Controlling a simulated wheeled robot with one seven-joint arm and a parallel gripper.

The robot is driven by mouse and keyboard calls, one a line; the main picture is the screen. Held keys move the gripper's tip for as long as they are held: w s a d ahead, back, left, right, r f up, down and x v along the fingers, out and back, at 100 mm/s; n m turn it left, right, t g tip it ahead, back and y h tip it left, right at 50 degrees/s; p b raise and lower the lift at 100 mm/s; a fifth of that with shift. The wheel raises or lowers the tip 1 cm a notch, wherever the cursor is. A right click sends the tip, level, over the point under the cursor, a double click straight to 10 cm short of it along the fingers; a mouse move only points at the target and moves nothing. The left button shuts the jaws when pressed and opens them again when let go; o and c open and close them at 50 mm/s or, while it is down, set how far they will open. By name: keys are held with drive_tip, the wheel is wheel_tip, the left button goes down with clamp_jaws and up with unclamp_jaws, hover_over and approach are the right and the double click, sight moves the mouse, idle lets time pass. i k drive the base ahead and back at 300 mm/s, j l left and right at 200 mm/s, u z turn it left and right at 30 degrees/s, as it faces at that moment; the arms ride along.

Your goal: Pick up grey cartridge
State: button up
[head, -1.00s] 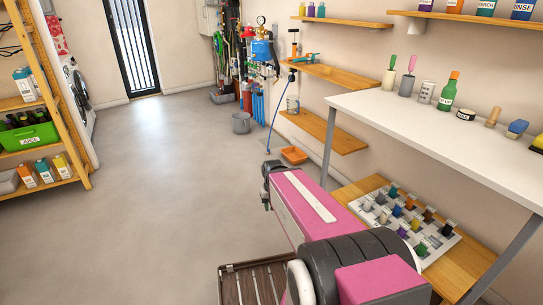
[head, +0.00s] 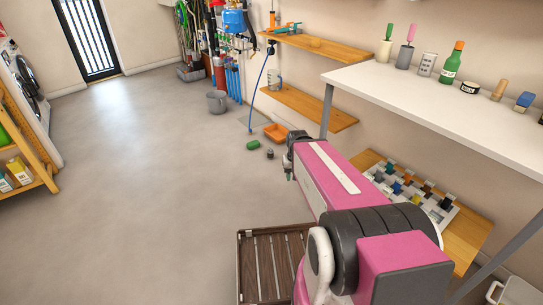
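A white rack of cartridges (head: 447,215) lies on the low wooden shelf at right. My pink arm hides part of the rack. My gripper (head: 289,174) is at the far end of the arm, above the floor, left of the rack and apart from it. Its fingers are too small to tell open from shut.
A green piece (head: 253,145) lies on the floor beside the orange tray (head: 276,132). A grey bucket (head: 217,102) stands farther back. The white table (head: 400,92) overhangs the low shelf (head: 465,238). A brown slatted crate (head: 246,265) is beside my arm. The floor at left is open.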

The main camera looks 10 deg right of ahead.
sight(270, 152)
drive_tip(key=z, duration=0.55)
drive_tip(key=i+j+z, duration=0.15)
drive_tip(key=j+z, duration=0.2)
drive_tip(key=i+j+z, duration=0.1)
drive_tip(key=j+z, duration=0.25)
drive_tip(key=j, duration=0.25)
drive_tip(key=j+z, duration=0.35)
drive_tip(key=j, duration=0.2)
drive_tip(key=j+z, duration=0.15)
drive_tip(key=j, duration=0.75)
drive_tip(key=j+z, duration=0.1)
drive_tip(key=j, duration=0.75)
drive_tip(key=k+j+z, duration=0.15)
drive_tip(key=j, duration=0.75)
drive_tip(key=k+j, duration=0.1)
drive_tip(key=j, duration=0.6)
drive_tip(key=k+j, duration=0.1)
drive_tip(key=j, duration=0.6)
